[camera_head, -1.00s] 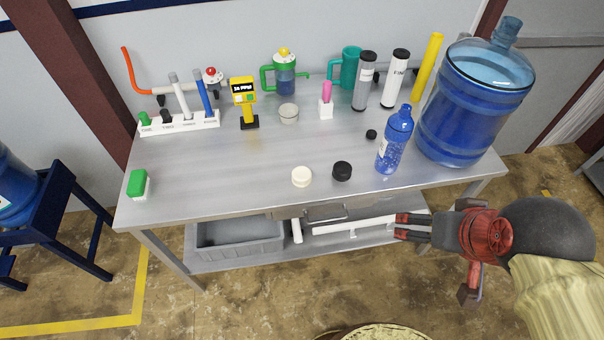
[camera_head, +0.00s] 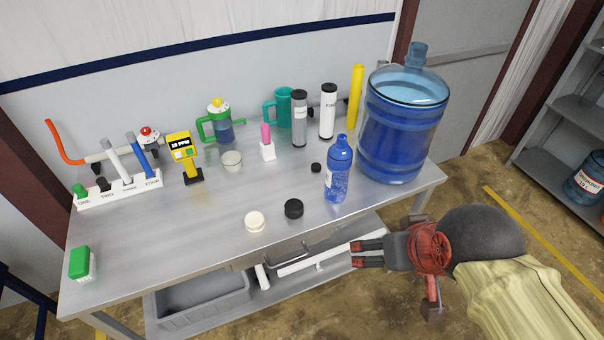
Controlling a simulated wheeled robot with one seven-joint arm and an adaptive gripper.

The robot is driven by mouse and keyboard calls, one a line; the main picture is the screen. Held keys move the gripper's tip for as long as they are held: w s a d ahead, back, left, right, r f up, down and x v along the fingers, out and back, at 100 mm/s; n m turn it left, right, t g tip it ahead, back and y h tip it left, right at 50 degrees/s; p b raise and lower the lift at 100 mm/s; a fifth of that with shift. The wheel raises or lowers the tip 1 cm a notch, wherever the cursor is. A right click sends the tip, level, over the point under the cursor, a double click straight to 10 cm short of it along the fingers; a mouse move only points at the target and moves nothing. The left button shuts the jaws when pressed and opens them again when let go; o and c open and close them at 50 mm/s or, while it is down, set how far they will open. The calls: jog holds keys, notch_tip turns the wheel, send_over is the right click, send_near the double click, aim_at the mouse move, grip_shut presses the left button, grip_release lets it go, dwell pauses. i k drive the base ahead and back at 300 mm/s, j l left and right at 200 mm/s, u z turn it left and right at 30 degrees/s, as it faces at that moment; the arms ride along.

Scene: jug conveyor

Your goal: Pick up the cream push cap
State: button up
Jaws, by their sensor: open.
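The cream push cap (camera_head: 255,221) is a small round pale disc lying near the front edge of the metal table. A black cap (camera_head: 293,209) of similar size lies just to its right. My gripper (camera_head: 354,253) has dark fingers and points left. It is open and empty, to the right of the cream cap and in front of the table's front edge, apart from the cap. Nothing hides the cream cap.
A blue bottle (camera_head: 338,170) stands right of the caps, with a large water jug (camera_head: 403,125) behind it. A small black cap (camera_head: 316,167) lies farther back. A green-and-white block (camera_head: 82,263) is at the front left. The table (camera_head: 185,240) is clear left of the cream cap.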

aim_at(254, 221)
jog(key=i+j, duration=0.1)
jog(key=i, duration=0.55)
jog(key=i+u, duration=0.2)
jog(key=u, duration=1.55)
